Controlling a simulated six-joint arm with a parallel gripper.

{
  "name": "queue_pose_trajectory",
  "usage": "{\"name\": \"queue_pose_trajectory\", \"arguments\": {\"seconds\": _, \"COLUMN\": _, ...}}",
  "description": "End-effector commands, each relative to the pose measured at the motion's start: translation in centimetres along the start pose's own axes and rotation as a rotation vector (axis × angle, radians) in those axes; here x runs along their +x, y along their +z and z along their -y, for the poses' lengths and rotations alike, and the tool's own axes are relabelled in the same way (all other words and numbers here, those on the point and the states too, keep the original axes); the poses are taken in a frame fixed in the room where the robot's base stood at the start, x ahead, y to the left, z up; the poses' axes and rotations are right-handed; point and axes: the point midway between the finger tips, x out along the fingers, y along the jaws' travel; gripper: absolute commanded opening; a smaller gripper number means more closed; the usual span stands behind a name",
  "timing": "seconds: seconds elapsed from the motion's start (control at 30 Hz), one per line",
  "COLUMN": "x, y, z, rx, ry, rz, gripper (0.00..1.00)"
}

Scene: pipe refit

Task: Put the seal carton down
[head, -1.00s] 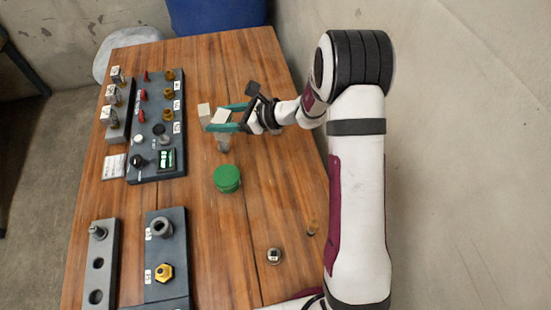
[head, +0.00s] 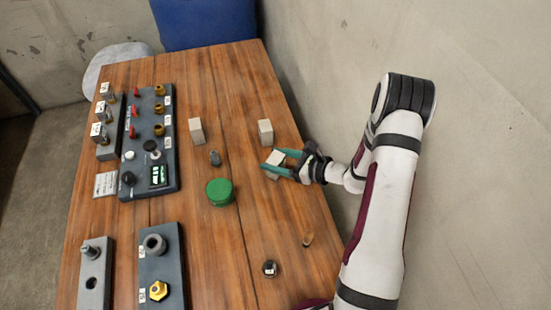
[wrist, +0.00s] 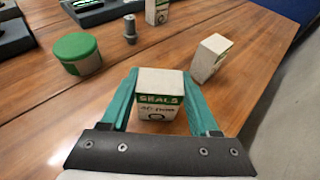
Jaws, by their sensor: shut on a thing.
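The seal carton (wrist: 157,97), pale with a green SEALS band, sits between the teal fingers of my gripper (wrist: 160,105) in the wrist view. In the head view my gripper (head: 280,165) is shut on the carton (head: 272,164) over the right side of the wooden table (head: 235,250). The carton looks low, but I cannot tell whether its base touches the wood. The gripper hides part of its sides.
One similar carton (head: 265,132) stands just behind the held one; another (head: 196,131) stands farther left. A green round tin (head: 220,193) and a small grey fitting (head: 214,158) are to the left. Bare wood lies in front of the gripper.

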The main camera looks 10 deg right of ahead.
Motion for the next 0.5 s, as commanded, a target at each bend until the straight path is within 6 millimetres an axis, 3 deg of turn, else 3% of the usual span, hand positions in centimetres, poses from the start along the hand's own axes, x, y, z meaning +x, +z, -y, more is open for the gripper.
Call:
{"name": "queue_pose_trajectory", "arguments": {"seconds": 0.17, "x": 0.08, "y": -0.16, "z": -0.01, "rx": 0.0, "ry": 0.001, "rz": 0.0, "gripper": 0.06}}
{"name": "queue_pose_trajectory", "arguments": {"seconds": 0.2, "x": 0.1, "y": -0.22, "z": 0.0, "rx": -0.001, "ry": 0.001, "rz": 0.0, "gripper": 0.64}}
{"name": "queue_pose_trajectory", "arguments": {"seconds": 0.37, "x": 0.09, "y": -0.18, "z": 0.0, "rx": -0.001, "ry": 0.001, "rz": 0.0, "gripper": 0.92}}
{"name": "queue_pose_trajectory", "arguments": {"seconds": 0.5, "x": 0.09, "y": -0.17, "z": 0.0, "rx": -0.001, "ry": 0.001, "rz": 0.0, "gripper": 0.92}}
